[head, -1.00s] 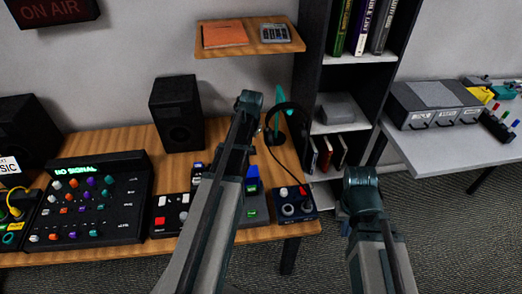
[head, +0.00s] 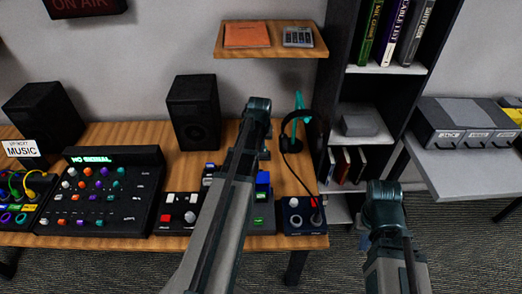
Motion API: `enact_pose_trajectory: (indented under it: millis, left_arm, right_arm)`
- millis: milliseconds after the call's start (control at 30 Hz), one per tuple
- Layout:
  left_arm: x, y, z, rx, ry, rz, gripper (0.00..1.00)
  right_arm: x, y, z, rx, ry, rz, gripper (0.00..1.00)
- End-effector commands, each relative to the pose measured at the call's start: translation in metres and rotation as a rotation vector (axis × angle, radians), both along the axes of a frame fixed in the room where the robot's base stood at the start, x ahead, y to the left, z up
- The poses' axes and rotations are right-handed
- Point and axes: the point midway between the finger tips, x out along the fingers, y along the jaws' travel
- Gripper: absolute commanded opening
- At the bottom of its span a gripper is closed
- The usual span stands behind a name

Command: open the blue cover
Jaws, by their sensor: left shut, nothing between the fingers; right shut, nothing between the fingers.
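A small blue cover (head: 263,178) stands on a dark switch box (head: 261,208) near the right end of the wooden desk. The box has a green lit button on its front part. My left arm crosses in front of the box and hides its left side. The cover looks closed, but it is small and partly hidden. Only links and an elbow joint of each of my arms show. The fingers of both grippers are out of sight.
A mixer (head: 100,195), a small button panel (head: 177,213) and a knob box (head: 303,215) stand along the desk (head: 150,135). Speakers (head: 193,112) and headphones (head: 287,135) stand behind them. A dark bookshelf (head: 335,60) rises to the right. A grey table (head: 460,180) stands further right.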

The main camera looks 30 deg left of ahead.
Motion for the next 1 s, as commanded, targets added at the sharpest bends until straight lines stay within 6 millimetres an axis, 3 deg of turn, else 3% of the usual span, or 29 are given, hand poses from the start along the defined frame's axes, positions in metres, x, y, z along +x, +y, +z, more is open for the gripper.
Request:
enact_pose_trajectory:
  millis: [33, 533, 600, 700, 1000]
  left_arm:
    - [0.002, 0.001, -0.013, 0.0, 0.0, 0.0, 0.0]
    - [0.015, 0.007, -0.083, 0.0, 0.0, -0.001, 0.0]
    - [-0.004, -0.002, -0.07, 0.0, 0.0, -0.001, 0.0]
    - [-0.016, -0.008, -0.068, 0.0, 0.0, -0.002, 0.0]
    - [-0.021, -0.012, -0.068, 0.0, 0.0, -0.001, 0.0]
  right_arm:
    - [0.0, 0.0, -0.013, 0.0, 0.0, 0.0, 0.0]
    - [0.0, 0.0, -0.083, 0.0, 0.0, 0.0, 0.0]
    - [0.0, 0.0, -0.07, 0.0, 0.0, 0.0, 0.0]
    - [0.0, 0.0, -0.069, 0.0, 0.0, 0.0, 0.0]
    - [0.0, 0.0, -0.068, 0.0, 0.0, 0.0, 0.0]
